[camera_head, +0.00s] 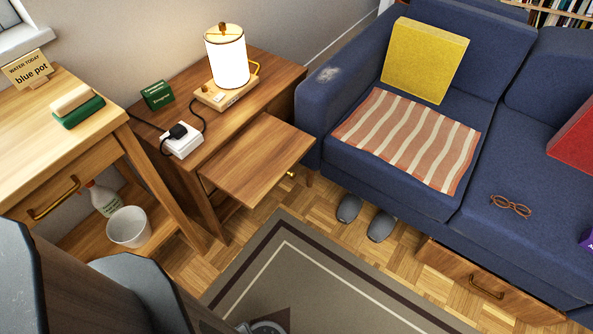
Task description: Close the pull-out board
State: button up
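The pull-out board (258,160) is a flat brown wooden panel. It sticks well out from the front of the wooden side table (275,72), towards the rug, and its top is bare. A small brass knob (291,174) shows at its front edge, on the sofa side. The board's right corner comes close to the sofa; I cannot tell the exact gap. I make out no gripper fingers in this view.
The side table carries a lit lamp (228,58), a green box (157,95) and a white socket block (182,140) with a black plug. A blue sofa (340,140) stands right, grey slippers (381,227) beneath. A wooden desk (100,130) stands left. The rug (300,285) is clear.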

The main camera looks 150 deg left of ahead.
aim_at(253, 162)
jog(key=k, duration=0.5)
jog(key=u, duration=1.2)
jog(key=i, duration=1.05)
jog(key=u, duration=0.35)
